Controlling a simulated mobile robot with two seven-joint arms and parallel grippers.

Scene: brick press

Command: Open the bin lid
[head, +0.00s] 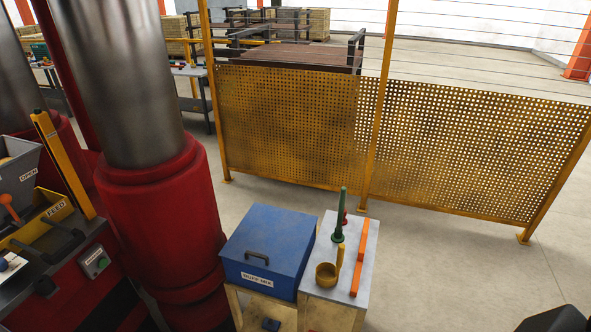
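The bin (258,288) is a blue box with a white label that seems to read "DUST MIX". It stands on a pale wooden stand at the bottom centre. Its blue lid (285,232) lies flat and closed on top. A black bar handle (257,257) sits near the lid's front edge, with nothing touching it. The inside of the bin is hidden. Neither of my grippers shows in the head view.
A grey-topped stand (318,275) right of the bin holds a brass scoop (328,273), a green-handled tool (340,215) and an orange bar (359,258). A red press column (160,215) rises close left. A yellow mesh fence (290,125) stands behind. Open floor lies right.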

